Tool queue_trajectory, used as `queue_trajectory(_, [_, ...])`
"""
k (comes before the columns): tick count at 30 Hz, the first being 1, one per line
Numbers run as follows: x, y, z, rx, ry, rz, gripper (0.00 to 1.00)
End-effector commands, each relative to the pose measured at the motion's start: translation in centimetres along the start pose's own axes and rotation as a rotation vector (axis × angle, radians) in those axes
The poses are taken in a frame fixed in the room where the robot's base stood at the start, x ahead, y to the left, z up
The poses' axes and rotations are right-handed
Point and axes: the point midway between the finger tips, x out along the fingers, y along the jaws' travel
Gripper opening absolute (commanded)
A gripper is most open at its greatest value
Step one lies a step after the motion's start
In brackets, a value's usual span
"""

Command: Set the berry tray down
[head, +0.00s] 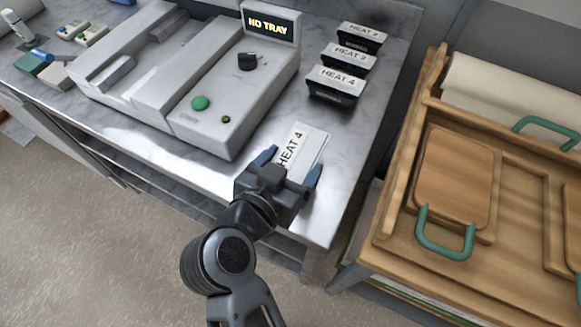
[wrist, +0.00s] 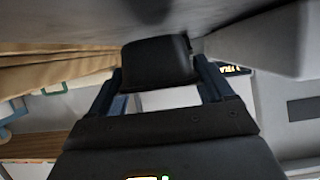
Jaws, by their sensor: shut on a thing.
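The berry tray (head: 305,146), with a white top marked HEAT 4, is between the two blue fingers of my gripper (head: 288,166) at the front right of the marble counter. My gripper is shut on it. In the wrist view a dark body (wrist: 157,62), seemingly the tray, sits between the fingers (wrist: 160,85). The berries do not show. I cannot tell whether the tray touches the counter or hangs just above it.
The grey machine (head: 235,105), its display (head: 270,24) reading NO TRAY, stands left of the tray. Several black trays with white HEAT labels (head: 338,82) stand in a row behind. A wooden unit (head: 400,185) with green handles is at right. Counter between is clear.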

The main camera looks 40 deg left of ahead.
Motion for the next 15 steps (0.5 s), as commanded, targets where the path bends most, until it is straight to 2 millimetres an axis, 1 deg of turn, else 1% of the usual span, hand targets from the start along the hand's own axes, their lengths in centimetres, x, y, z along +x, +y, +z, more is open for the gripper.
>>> queue_trajectory(1, [0.26, -0.04, 0.79, -0.003, -0.001, -0.001, 0.45])
queue_trajectory(3, [0.51, -0.06, 1.41, -0.002, 0.000, -0.002, 0.45])
queue_trajectory(14, [0.62, 0.00, 1.62, -0.001, 0.000, -0.001, 0.45])
queue_trajectory(15, [0.65, 0.00, 1.73, -0.001, 0.000, 0.000, 0.82])
